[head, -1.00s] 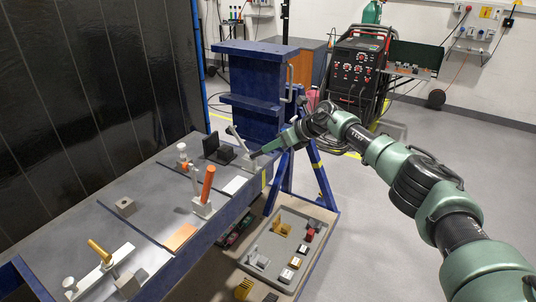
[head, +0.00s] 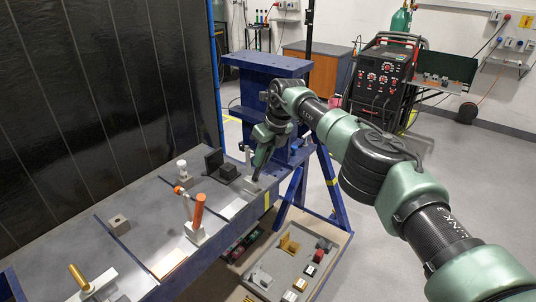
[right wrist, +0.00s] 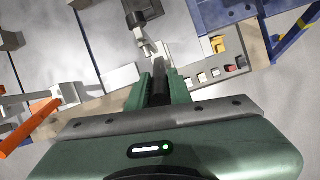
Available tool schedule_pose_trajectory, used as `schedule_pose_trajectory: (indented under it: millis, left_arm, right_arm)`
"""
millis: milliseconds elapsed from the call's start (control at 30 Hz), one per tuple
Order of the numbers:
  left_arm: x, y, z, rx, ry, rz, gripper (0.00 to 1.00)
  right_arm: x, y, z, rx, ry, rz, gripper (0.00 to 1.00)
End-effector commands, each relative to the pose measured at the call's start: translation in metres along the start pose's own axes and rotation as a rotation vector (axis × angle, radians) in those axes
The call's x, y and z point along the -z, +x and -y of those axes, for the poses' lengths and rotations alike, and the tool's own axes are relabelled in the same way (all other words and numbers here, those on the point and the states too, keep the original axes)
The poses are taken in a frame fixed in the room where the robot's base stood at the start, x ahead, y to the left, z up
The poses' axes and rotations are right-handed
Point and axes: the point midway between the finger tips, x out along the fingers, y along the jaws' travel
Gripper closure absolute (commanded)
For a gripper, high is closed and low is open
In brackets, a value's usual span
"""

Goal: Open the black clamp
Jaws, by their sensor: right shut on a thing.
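The black clamp stands at the far end of the blue bench, with its light grey base (head: 253,186) low in the head view. My right gripper (head: 258,172) comes down over it from above, fingers pointing down. In the right wrist view its fingers (right wrist: 159,88) are shut on the clamp's black handle (right wrist: 160,72), and the clamp's pale metal parts (right wrist: 150,46) lie just beyond the fingertips. In the head view the gripper hides much of the handle, and I cannot tell how the clamp's arm lies. My left gripper is out of view.
An orange-handled clamp (head: 198,212) and a yellow-handled clamp (head: 80,278) stand nearer on the bench. A black angle block (head: 214,160) stands close left of my gripper. A blue stand (head: 262,65) rises behind. A tray of parts (head: 330,258) lies below right.

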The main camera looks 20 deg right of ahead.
Motion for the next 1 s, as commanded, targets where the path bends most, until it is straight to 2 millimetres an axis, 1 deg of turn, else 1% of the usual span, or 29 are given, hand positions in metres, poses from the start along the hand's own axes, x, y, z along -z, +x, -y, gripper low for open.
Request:
schedule_pose_trajectory:
  millis: [333, 367, 400, 433, 767, 867, 1000]
  left_arm:
    - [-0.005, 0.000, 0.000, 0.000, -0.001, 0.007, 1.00]
    - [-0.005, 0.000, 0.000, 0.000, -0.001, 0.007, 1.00]
    - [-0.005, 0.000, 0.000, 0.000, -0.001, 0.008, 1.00]
    - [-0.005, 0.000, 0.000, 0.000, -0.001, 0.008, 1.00]
    - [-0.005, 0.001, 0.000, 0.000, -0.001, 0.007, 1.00]
    - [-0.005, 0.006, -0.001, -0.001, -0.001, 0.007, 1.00]
    - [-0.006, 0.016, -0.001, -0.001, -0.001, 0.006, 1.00]
  right_arm:
    - [-0.001, -0.001, 0.000, 0.006, -0.004, 0.000, 1.00]
    - [-0.001, -0.001, 0.000, 0.006, -0.004, 0.000, 0.75]
    - [-0.001, -0.001, 0.000, 0.005, -0.004, 0.000, 0.63]
    - [-0.001, -0.001, 0.000, 0.005, -0.004, 0.000, 0.59]
    - [0.000, -0.002, 0.000, 0.003, -0.003, -0.001, 0.59]
    - [-0.001, -0.009, 0.001, 0.003, -0.004, 0.001, 0.59]
    - [0.000, -0.030, 0.001, 0.005, -0.005, 0.002, 0.59]
